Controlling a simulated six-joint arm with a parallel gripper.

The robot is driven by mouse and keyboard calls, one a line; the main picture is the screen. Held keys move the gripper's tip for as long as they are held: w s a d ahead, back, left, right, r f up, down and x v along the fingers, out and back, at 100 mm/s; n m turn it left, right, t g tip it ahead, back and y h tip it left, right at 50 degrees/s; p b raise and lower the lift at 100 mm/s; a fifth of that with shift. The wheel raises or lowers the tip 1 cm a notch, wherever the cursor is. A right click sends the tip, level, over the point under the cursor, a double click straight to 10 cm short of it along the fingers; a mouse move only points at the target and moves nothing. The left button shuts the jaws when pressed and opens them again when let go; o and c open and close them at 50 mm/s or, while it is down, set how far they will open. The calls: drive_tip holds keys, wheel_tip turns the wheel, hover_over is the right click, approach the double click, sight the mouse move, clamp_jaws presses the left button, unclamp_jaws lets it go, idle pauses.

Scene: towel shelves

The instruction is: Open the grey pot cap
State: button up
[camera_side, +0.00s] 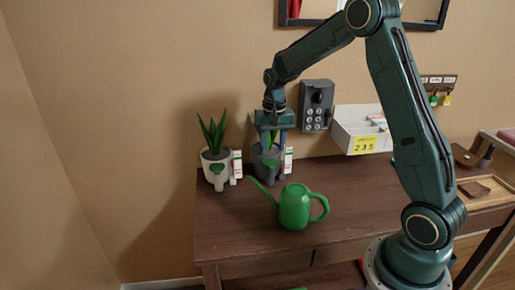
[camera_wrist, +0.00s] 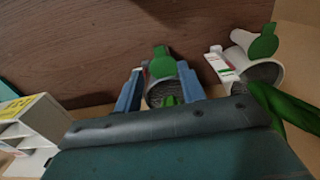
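The grey pot (camera_side: 259,164) holds a green plant and stands at the back of the brown table, beside the white pot. A green round cap (camera_side: 270,165) shows on its front. My gripper (camera_side: 273,137) points down over the grey pot, fingers apart and on either side of the plant. In the wrist view my gripper (camera_wrist: 160,72) is open. I cannot tell whether a finger touches the pot.
The white pot (camera_side: 217,170) with a plant and green cap stands just left. A green watering can (camera_side: 294,208) stands in front. A grey keypad box (camera_side: 316,105) and a white compartment box (camera_side: 356,130) are at right. The table's front left is clear.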

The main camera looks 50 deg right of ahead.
sight(272, 166)
drive_tip(key=shift+f, duration=3.05)
clamp_jaws()
